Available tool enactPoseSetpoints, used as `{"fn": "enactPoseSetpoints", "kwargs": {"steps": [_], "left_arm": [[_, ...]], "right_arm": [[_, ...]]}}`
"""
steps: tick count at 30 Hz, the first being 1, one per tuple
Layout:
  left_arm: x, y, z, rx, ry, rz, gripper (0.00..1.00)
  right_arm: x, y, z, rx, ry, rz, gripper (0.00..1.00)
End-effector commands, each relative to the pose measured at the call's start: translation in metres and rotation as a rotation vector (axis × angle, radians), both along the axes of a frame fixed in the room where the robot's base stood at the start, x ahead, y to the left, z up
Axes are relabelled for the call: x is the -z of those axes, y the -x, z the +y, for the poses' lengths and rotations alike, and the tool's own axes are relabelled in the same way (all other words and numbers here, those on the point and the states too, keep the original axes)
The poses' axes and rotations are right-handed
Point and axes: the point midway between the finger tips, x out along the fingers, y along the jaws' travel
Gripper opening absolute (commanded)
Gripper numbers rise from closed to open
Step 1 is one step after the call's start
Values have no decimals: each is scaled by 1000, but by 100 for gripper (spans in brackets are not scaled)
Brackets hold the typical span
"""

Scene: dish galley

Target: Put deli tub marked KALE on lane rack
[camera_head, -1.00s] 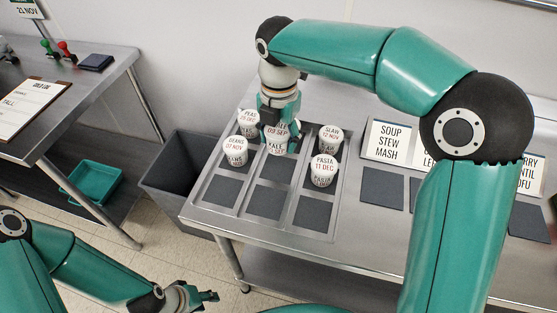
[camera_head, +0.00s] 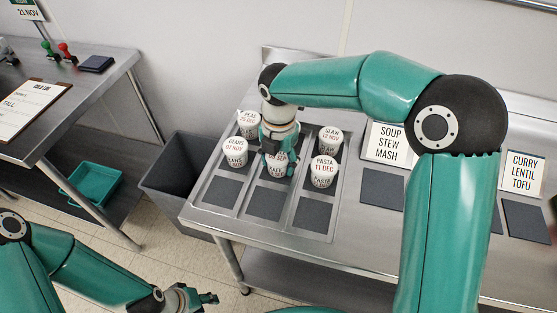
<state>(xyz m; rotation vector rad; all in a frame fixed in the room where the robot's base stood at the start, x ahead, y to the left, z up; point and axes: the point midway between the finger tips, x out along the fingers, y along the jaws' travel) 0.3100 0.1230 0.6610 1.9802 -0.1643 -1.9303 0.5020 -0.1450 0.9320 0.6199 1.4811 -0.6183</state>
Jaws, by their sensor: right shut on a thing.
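The lane rack (camera_head: 239,208) is a metal frame with dark cells on the steel counter. My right gripper (camera_head: 278,166) is shut on a white deli tub (camera_head: 279,171) in the rack's middle lane. Its label is mostly covered by the gripper now; the earlier frame shows part of a word ending in "ALE" and a 3 SEP date. The tub is at or over the middle cell; I cannot tell whether it touches the rack. My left gripper (camera_head: 208,298) is low at the left, away from the rack; its jaw opening is unclear.
Tubs marked PEAS (camera_head: 249,124), BEANS (camera_head: 235,153), SLAW (camera_head: 329,141) and PASTA (camera_head: 322,172) stand in the outer lanes. The front cells are empty. Sign cards (camera_head: 388,143) stand at the right. A grey bin (camera_head: 170,180) stands left of the counter.

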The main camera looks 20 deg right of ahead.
Motion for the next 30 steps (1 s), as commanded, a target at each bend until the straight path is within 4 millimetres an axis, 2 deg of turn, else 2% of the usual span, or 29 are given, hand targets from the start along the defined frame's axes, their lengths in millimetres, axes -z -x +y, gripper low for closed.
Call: {"fn": "enactPoseSetpoints", "kwargs": {"steps": [1,6,15,20,26,30], "left_arm": [[1,0,0,0,0,0,40],[1,0,0,0,0,0,40],[1,0,0,0,0,0,40],[-1,0,0,0,0,0,40],[-1,0,0,0,0,0,40],[-3,0,0,0,0,0,40]], "right_arm": [[2,0,0,0,1,1,59],[1,0,0,0,1,1,84],[1,0,0,-1,1,2,84],[-6,0,0,-1,1,1,84],[-36,-1,1,-2,-1,-4,84],[-65,-1,1,-1,-1,-4,84]]}}
